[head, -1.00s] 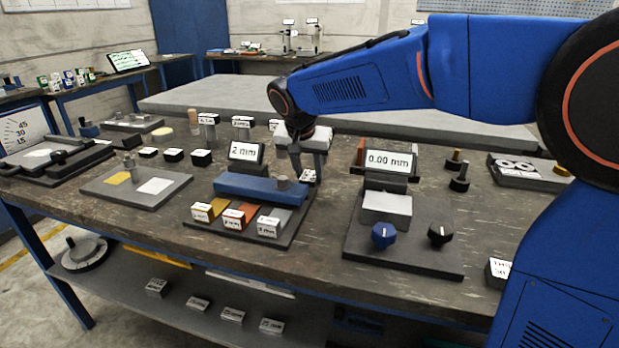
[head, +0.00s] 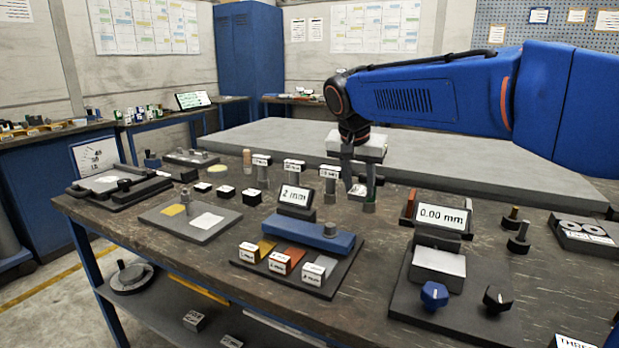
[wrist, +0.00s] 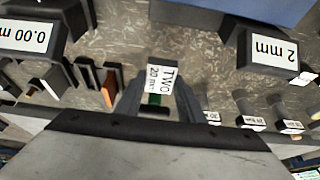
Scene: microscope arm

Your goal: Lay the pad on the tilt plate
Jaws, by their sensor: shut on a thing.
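My gripper (head: 359,196) is over the back middle of the bench, right of the "2 mm" display. In the wrist view its fingers (wrist: 158,97) are closed on a small block (wrist: 158,80) with a white label reading "TWO 20 mm" and a green part below. I cannot tell whether this is the pad. The tilt plate appears to be the dark hinged plate (head: 124,184) at the bench's left end, with a pale square on top and an angle scale (head: 93,157) behind it. A pale round disc (head: 225,163) lies at the back left.
The "2 mm" display (head: 296,197) and blue bar (head: 310,231) stand in front of my gripper. The "0.00 mm" station (head: 440,218) is to the right. Several labelled posts (head: 293,172) and a grey plate (head: 197,229) lie toward the left. A low grey slab spans the back.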

